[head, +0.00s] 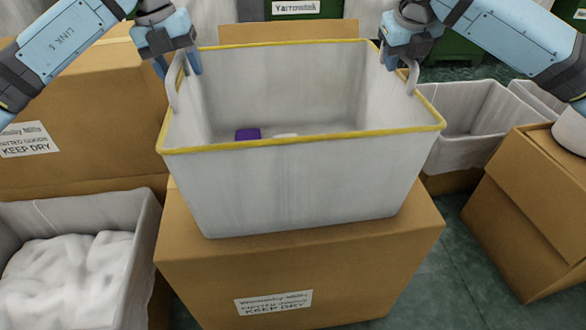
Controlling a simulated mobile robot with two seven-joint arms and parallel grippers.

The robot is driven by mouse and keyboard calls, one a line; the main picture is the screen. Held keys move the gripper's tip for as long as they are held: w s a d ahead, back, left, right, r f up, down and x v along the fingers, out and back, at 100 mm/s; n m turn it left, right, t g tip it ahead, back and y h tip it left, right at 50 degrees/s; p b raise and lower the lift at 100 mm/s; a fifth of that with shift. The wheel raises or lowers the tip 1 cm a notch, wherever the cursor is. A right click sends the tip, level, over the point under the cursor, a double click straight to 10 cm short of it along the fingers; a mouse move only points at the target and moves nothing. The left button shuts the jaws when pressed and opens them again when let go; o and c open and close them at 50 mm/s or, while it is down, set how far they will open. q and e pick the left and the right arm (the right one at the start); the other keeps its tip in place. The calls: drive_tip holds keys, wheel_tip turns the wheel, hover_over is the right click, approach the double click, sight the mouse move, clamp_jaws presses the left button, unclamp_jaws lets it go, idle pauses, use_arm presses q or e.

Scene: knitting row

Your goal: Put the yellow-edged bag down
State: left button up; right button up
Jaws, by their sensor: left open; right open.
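The yellow-edged bag (300,185) is a whitish, open-topped, box-shaped bag with a yellow rim and a loop handle at each side. It stands upright on a brown cardboard box (300,265). A purple item (247,134) and a small white item (285,135) show inside it. My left gripper (178,65) is open at the left handle (172,92). My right gripper (401,58) is open at the right handle (412,78). I cannot tell whether either gripper touches its handle.
A grey-white bin (140,260) with white cloth stands at the lower left. A large carton (80,140) stands behind it. At the right are another white bin (470,125) and a carton (535,210). Green floor (455,260) shows between the cartons.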

drive_tip(key=shift+s+r, duration=0.1)
drive_tip(key=shift+r, duration=0.15)
use_arm(q)
wheel_tip(320, 180, up, 11)
drive_tip(key=a, duration=0.2)
drive_tip(key=shift+s+r, duration=0.15)
drive_tip(key=shift+r, duration=0.05)
use_arm(e)
drive_tip(key=v, duration=1.1)
drive_tip(key=shift+s+r, duration=0.15)
drive_tip(key=shift+r, duration=0.1)
use_arm(q)
drive_tip(key=shift+s, duration=0.1)
use_arm(e)
drive_tip(key=shift+f, duration=0.1)
